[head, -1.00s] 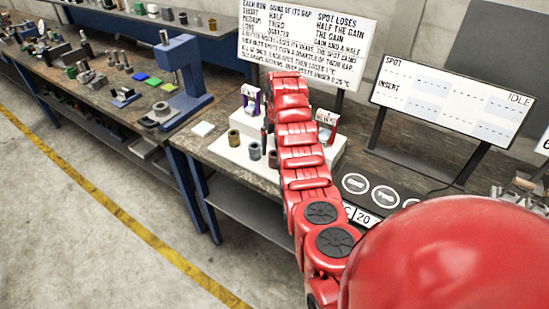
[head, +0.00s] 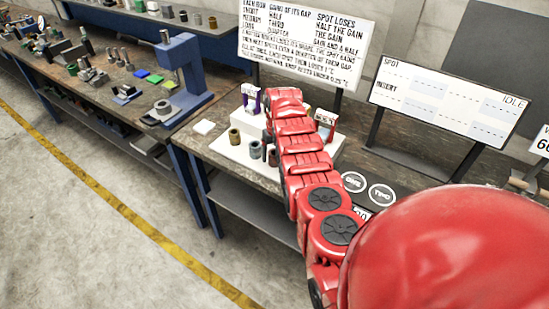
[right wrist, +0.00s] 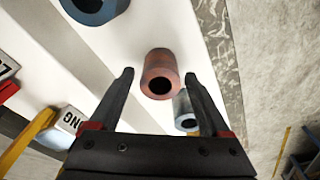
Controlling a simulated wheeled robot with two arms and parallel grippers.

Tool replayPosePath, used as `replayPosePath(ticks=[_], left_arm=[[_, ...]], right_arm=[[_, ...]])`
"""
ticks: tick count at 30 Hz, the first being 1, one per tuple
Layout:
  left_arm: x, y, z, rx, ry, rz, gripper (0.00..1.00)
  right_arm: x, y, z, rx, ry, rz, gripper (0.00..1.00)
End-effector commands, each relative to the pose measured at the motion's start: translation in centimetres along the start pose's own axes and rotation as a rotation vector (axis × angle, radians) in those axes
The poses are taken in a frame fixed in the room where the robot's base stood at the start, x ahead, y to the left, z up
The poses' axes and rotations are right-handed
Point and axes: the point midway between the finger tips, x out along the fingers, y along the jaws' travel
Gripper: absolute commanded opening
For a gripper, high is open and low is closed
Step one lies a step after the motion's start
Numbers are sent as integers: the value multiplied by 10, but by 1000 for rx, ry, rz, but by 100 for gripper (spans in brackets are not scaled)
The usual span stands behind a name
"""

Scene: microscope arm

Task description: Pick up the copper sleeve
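In the right wrist view the copper sleeve (right wrist: 160,70) is a short reddish-brown tube with a dark bore, on a white surface. My right gripper (right wrist: 160,85) is open, its two black fingers spread to either side of the sleeve in the picture. I see no finger touching it. A grey sleeve (right wrist: 184,110) shows partly behind the right finger, and a blue sleeve (right wrist: 95,8) is cut off at the top edge. In the head view my red right arm hides most of the gripper and part of the sleeve row. My left gripper is not in view.
The white stand (head: 226,149) also holds a brassy sleeve (head: 235,138) and a grey-blue sleeve (head: 254,149). A purple holder (head: 250,99) and a red holder (head: 326,118) stand behind. A blue press (head: 186,75) is on the bench at left. Signboards stand at the back.

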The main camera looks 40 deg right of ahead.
Motion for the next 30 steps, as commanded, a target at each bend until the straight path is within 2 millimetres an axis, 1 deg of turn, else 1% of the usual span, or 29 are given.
replayPosePath(ticks=[1, 5, 6, 8, 9, 11, 12, 13, 25, 30], left_arm=[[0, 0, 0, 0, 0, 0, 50], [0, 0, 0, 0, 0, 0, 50], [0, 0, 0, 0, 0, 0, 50], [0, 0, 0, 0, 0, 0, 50], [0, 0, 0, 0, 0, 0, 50], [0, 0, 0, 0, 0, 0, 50], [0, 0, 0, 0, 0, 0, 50], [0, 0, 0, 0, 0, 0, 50], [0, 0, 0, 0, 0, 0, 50], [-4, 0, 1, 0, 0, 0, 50]], right_arm=[[0, 0, 0, 0, 0, 0, 70], [0, 0, 0, 0, -1, 0, 47], [0, 0, 0, 0, -1, 0, 39], [0, 0, 0, 0, -1, 0, 29], [0, 0, 0, 0, -1, 0, 21], [0, 0, 0, 0, -1, 0, 11], [0, 0, 0, 0, -1, 0, 3], [0, 0, 0, 0, -1, 0, 0], [0, 0, 0, 0, -1, 0, 0], [-4, 0, -1, 0, -1, 0, 0]])
